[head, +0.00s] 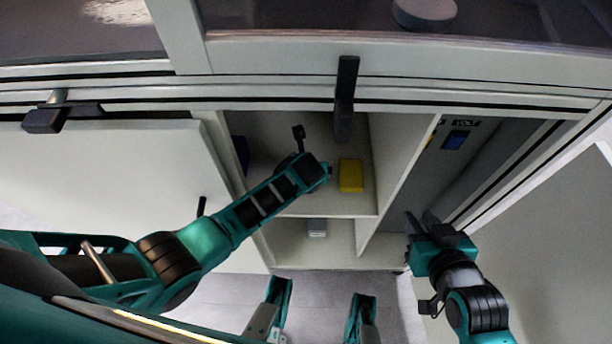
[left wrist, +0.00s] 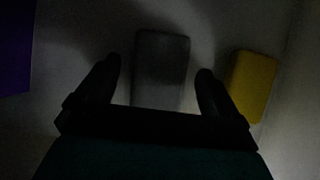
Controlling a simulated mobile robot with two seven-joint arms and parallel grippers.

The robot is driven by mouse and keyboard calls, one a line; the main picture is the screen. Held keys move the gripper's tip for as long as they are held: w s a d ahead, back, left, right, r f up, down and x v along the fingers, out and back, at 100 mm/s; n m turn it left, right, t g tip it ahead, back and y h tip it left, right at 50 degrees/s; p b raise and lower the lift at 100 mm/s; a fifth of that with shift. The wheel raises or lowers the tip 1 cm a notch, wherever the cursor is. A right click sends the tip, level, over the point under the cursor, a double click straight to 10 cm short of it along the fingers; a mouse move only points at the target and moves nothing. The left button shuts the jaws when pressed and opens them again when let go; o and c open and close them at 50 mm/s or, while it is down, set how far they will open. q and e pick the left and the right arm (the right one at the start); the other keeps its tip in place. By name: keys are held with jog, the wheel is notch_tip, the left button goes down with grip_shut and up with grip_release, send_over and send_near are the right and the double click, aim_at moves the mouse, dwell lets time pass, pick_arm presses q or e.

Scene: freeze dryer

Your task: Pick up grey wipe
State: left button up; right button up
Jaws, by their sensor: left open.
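The grey wipe (left wrist: 162,62) is a dark grey rounded block lying on the shelf in the left wrist view. My left gripper (left wrist: 158,70) is open, with one finger on each side of the wipe's near part and a gap to each finger. Whether the fingers are down at the wipe's height is hard to tell in the dark. In the head view my left arm reaches into the cabinet, and its wrist hides the wipe. My right gripper (head: 420,216) is open and empty, in front of the cabinet's right compartment.
A yellow block (head: 351,175) lies just right of my left gripper on the shelf (head: 346,207). A blue item (head: 240,152) stands by the left wall. A small grey item (head: 317,227) is on the level below. A vertical divider (head: 400,170) bounds the shelf on the right.

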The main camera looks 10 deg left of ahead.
pick_arm(q)
jog(key=c, duration=1.1)
jog(key=shift+r, duration=0.1)
